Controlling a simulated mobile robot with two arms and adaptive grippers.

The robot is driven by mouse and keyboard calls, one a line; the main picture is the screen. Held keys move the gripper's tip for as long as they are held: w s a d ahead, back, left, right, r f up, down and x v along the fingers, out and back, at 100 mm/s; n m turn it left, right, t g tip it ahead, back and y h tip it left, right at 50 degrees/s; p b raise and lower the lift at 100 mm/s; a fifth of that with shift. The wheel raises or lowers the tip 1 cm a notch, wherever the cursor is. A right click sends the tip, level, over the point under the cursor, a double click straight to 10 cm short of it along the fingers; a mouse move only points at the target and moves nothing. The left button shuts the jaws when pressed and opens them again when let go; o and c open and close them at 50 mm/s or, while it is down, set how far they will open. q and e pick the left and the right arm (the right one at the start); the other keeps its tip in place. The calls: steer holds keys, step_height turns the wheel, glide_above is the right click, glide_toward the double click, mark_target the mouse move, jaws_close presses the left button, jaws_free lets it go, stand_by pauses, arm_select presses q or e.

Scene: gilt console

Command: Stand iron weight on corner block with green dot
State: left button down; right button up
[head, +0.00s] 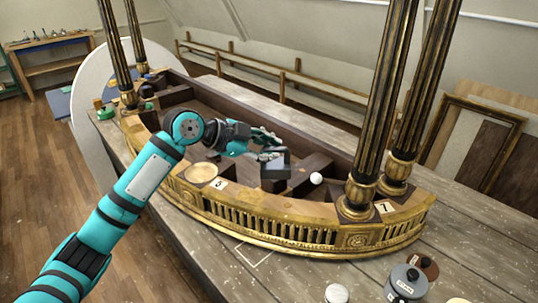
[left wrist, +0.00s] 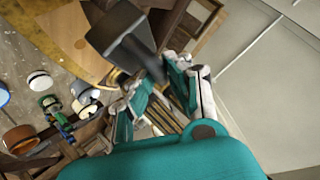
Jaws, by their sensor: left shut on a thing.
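My left gripper (head: 268,147) is shut on the iron weight (head: 276,168), a dark grey block with a narrower grip part. It is held over the open inside of the gilt console (head: 290,237). In the left wrist view the weight (left wrist: 122,35) extends up and left from the fingers (left wrist: 160,80). Dark brown wooden blocks (head: 312,168) sit inside the console below and beside the weight. I cannot make out a green dot on any block, so I cannot tell which is the corner block. My right gripper is not in view.
Gilt fluted columns (head: 387,90) stand at the console's right end, others at its left. A white ball (head: 316,179) and a round pale disc (head: 201,172) are near the front rim. Several tins (head: 408,282) stand on the bench at lower right.

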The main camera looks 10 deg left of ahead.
arm_select(q)
steer(key=shift+w+a+f+p, duration=0.2)
steer(key=shift+w+f+p, duration=0.35)
steer(key=shift+w, duration=0.25)
steer(key=shift+w+a+f+p, duration=0.15)
steer(key=shift+w+f+p, duration=0.35)
steer(key=shift+w, duration=0.25)
steer(key=shift+w+a+f+p, duration=0.2)
steer(key=shift+w+f+p, duration=0.3)
steer(key=shift+w, duration=0.3)
steer(key=shift+f, duration=0.2)
steer(key=c, duration=1.6)
jaws_free()
steer(key=shift+s+f, duration=0.1)
steer(key=shift+f, duration=0.15)
steer(key=o, duration=0.3)
steer(key=shift+r, duration=0.1)
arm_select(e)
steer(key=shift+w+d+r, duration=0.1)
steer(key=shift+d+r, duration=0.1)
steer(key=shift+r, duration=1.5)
arm_select(q)
steer(key=shift+o, duration=0.2)
